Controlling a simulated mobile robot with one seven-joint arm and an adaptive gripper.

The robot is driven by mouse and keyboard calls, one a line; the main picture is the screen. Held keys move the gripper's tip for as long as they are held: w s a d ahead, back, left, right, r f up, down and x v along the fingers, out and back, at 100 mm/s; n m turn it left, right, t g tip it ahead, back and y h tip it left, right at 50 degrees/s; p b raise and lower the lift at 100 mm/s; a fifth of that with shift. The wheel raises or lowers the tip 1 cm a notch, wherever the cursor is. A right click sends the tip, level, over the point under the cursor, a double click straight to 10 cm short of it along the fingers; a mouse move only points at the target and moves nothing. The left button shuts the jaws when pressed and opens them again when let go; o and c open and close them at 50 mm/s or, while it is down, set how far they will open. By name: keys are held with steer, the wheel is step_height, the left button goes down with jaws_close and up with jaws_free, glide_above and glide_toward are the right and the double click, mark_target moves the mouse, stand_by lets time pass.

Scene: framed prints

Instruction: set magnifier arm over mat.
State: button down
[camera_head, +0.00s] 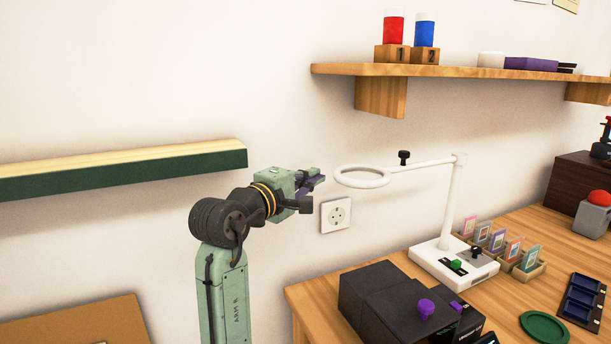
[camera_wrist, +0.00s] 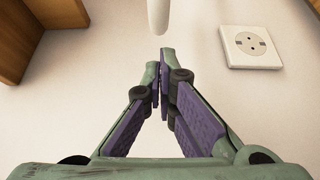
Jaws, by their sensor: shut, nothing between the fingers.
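The white magnifier stands on the wooden desk, with a white base (camera_head: 452,262), an upright post and a horizontal arm (camera_head: 425,164). The arm points left and ends in a white ring (camera_head: 362,176); a black knob (camera_head: 404,157) sits along it. A round dark green mat (camera_head: 545,326) lies at the desk's front right, away from the ring. My gripper (camera_head: 321,181) is shut and empty, just left of the ring and apparently apart from it. In the wrist view my fingertips (camera_wrist: 162,62) meet below a white rounded part (camera_wrist: 158,14), probably of the magnifier.
A black box with a purple knob (camera_head: 425,309) stands at the desk's front left. Slides in a wooden rack (camera_head: 528,268) and a dark blue tray (camera_head: 582,299) are right of the base. A shelf (camera_head: 480,72) hangs above, and a wall socket (camera_head: 336,214) is below my gripper.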

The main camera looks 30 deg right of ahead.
steer(key=shift+p+x, duration=0.5)
steer(key=shift+x, duration=2.5)
